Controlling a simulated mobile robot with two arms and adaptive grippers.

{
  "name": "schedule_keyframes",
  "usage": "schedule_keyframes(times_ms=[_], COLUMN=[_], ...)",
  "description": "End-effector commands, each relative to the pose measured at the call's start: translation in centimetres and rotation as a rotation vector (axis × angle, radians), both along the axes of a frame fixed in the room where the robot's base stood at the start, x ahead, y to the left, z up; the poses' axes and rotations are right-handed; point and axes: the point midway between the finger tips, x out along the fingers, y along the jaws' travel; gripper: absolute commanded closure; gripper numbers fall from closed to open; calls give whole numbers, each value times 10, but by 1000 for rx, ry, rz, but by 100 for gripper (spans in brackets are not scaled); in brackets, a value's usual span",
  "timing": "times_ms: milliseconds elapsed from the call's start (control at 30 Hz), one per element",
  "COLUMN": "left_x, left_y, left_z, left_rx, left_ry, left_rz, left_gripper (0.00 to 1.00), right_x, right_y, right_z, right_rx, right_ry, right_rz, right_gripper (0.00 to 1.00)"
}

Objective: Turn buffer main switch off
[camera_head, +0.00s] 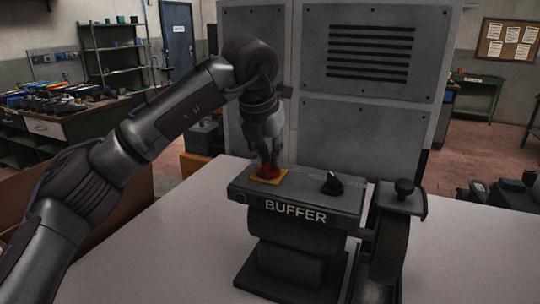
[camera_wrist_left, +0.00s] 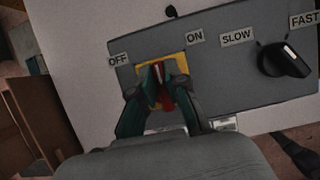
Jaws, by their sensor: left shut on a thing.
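The buffer (camera_head: 295,211) stands on the pale table, with its label facing me. On the left of its top panel is the red main switch (camera_head: 268,171) on a yellow plate (camera_head: 281,178). My left gripper (camera_head: 269,158) points down onto the switch and is shut on it. In the left wrist view the fingers (camera_wrist_left: 160,95) close around the red switch (camera_wrist_left: 159,89) inside the yellow frame. The OFF label (camera_wrist_left: 118,61) is left of the frame and the ON label (camera_wrist_left: 195,38) is at its upper right. The fingers partly hide the switch, so I cannot tell its setting.
A black speed knob (camera_wrist_left: 284,60) sits right of the switch, by the SLOW and FAST labels. The buffer wheel (camera_head: 390,245) is at the right. A tall grey cabinet (camera_head: 365,140) stands behind. The table's front left (camera_head: 170,240) is clear.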

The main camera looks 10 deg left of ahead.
Motion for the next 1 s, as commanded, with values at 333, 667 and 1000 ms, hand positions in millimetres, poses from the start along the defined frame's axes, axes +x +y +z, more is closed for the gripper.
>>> schedule_keyframes(times_ms=[333, 667, 1000], left_x=[0, -8, -34], left_y=[0, 2, 7], left_z=[1, 21, 86], left_rx=[-1, -1, -2], left_ry=[-1, -4, -4], left_rz=[0, 0, 0], left_gripper=[61, 61, 61], right_x=[0, -1, -1], right_y=[1, 0, 0], right_z=[0, 0, 0], right_rx=[1, 0, 0], right_ry=[0, 1, 1], right_rz=[-1, 1, 0], right_gripper=[60, 60, 60])
